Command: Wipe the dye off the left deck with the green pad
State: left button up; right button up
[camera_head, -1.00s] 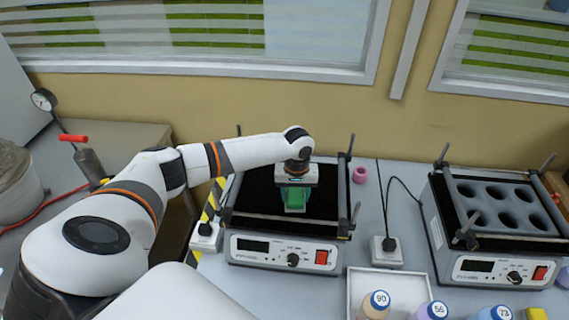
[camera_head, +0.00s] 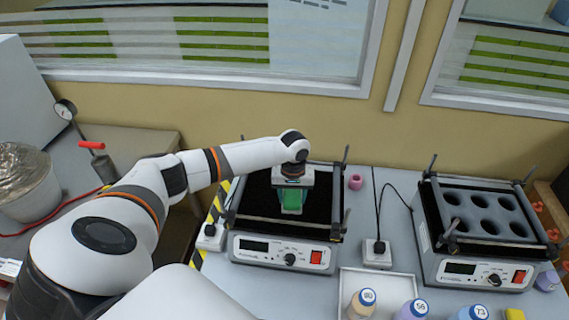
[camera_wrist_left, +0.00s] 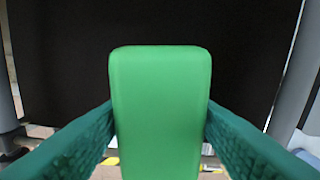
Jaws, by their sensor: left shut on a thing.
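My left gripper (camera_head: 291,196) is over the black top of the left deck (camera_head: 258,203), near its middle. It is shut on the green pad (camera_head: 291,202), which points down toward the deck. In the left wrist view the green pad (camera_wrist_left: 160,105) sits between the two teal fingers (camera_wrist_left: 75,140), with the dark deck surface (camera_wrist_left: 250,40) beyond it. I cannot tell whether the pad touches the deck. No dye shows on the visible part of the deck. My right gripper is not in view.
A second deck with round holes (camera_head: 485,215) stands at the right. A pink ring-like piece (camera_head: 355,182) and a plug with a black cable (camera_head: 377,252) lie between the decks. Posts (camera_head: 346,155) rise at the left deck's corners.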

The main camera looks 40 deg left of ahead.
pick_arm(q)
jog(key=shift+r+p, duration=1.1)
jog(key=shift+r, duration=0.2)
